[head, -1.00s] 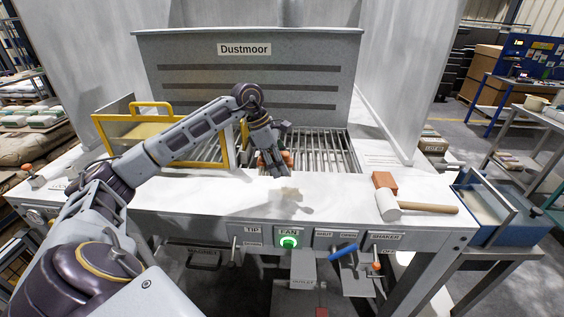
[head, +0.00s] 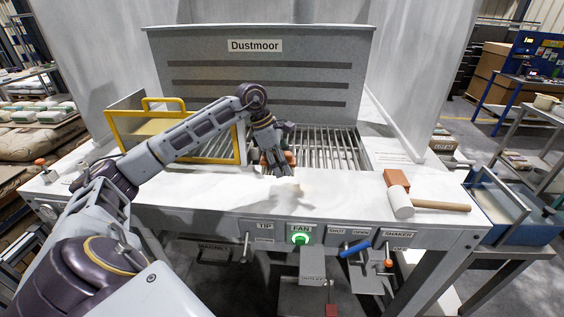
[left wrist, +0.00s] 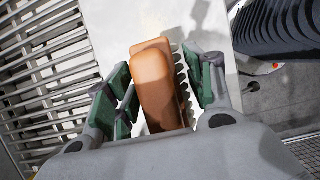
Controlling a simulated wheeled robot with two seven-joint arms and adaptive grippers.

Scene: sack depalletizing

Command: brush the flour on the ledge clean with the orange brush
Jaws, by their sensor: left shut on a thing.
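My left gripper (head: 274,165) is over the white front ledge (head: 345,196) of the Dustmoor station. In the left wrist view, its green-padded fingers (left wrist: 160,92) are around the orange brush (left wrist: 155,80), and a row of pale bristles shows along one side. The brush's orange body shows partly behind the fingers in the head view (head: 290,158). A small pale tan patch of flour (head: 297,187) lies on the ledge just in front and right of the gripper. Whether the bristles touch the ledge is hidden. My right gripper is not in view.
A metal grate (head: 330,150) lies behind the ledge. A yellow-framed guard (head: 125,130) stands at left. A red-brown block (head: 396,179) and a white-headed mallet (head: 440,206) lie on the ledge at right. The fan button (head: 301,238) glows green on the front panel.

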